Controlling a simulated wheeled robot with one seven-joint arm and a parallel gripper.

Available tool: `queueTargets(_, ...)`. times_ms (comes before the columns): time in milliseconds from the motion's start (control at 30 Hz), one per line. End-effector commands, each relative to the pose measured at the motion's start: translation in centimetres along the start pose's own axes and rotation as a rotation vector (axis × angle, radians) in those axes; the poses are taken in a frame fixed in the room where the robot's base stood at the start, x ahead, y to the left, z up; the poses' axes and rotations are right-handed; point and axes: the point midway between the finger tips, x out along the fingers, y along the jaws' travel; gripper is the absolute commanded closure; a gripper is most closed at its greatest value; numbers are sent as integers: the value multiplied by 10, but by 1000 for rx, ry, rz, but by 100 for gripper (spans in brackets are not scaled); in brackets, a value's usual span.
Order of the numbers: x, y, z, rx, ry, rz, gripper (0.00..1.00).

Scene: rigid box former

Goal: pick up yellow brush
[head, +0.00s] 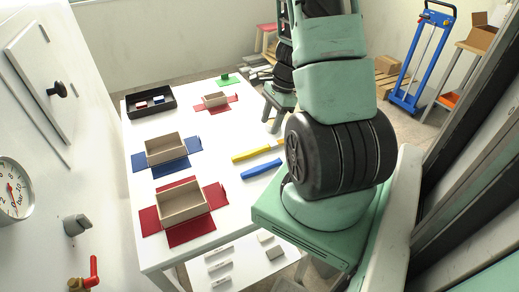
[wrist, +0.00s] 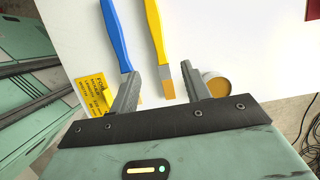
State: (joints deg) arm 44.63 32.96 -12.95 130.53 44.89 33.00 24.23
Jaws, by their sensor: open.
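The yellow brush (head: 252,153) lies on the white table beside a blue brush (head: 262,168). In the wrist view the yellow brush (wrist: 156,35) points its handle away from me, and its brown-tipped end lies between my fingers in the picture. The blue brush (wrist: 115,35) runs to its left, its near end close to my left finger. My gripper (wrist: 162,72) is open and empty, with a finger either side of the yellow brush's near end. Its height above the table is hard to tell. In the head view my arm hides the gripper.
A round pot with an amber top (wrist: 215,84) stands close by my right finger. A yellow printed label (wrist: 88,92) lies left of my left finger. Open boxes on red and blue sheets and a black tray (head: 166,110) occupy the table's left side.

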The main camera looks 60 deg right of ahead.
Motion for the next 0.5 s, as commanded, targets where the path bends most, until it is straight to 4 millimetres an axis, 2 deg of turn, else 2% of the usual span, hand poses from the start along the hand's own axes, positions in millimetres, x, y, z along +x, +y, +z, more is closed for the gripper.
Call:
queueTargets(133,25,1,0,1,-2,4,53)
queueTargets(500,55,1,0,2,-2,4,53)
